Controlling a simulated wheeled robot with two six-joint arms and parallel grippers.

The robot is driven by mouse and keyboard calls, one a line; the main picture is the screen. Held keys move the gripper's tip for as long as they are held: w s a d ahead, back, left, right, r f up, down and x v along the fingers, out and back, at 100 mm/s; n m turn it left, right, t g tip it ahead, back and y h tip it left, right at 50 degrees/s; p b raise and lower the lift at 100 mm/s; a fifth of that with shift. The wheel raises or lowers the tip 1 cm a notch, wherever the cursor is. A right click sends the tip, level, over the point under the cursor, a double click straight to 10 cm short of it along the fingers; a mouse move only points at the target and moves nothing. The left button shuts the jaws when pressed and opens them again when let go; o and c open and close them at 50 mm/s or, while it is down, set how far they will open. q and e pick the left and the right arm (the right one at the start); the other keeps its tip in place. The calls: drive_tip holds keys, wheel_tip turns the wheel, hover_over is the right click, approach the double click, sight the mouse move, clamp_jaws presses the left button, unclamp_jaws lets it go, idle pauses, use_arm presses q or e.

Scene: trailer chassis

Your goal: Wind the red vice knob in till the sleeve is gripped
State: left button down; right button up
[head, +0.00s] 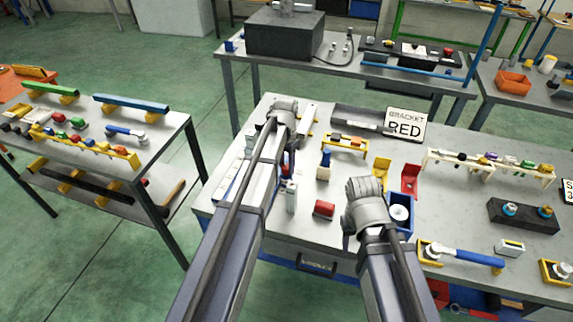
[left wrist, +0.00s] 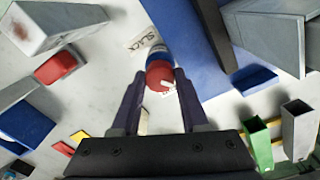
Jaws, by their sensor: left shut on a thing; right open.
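In the left wrist view the round red vice knob (left wrist: 160,75), with a small white mark, sits between the two dark purple fingers of my left gripper (left wrist: 161,80). The gripper is shut on it. A blue and white banded part lies just beyond the knob, beside a long blue block (left wrist: 192,40). A small label (left wrist: 146,40), seemingly reading SLACK, lies beside them. In the head view my left arm covers most of this spot. I cannot make out the sleeve or whether the vice jaws touch it. My right arm's wrist shows in the head view; its fingers are hidden.
A blue bin (head: 408,223) with a white roll is beside my right wrist.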

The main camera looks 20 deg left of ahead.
sight(286, 165)
use_arm(q)
drive_tip(key=shift+m, duration=0.3)
drive_tip(key=shift+c, duration=2.1)
unclamp_jaws()
wheel_tip(286, 165, up, 8)
drive_tip(key=p, duration=0.8)
drive_tip(key=shift+a, duration=0.1)
drive_tip(key=shift+f, duration=0.1)
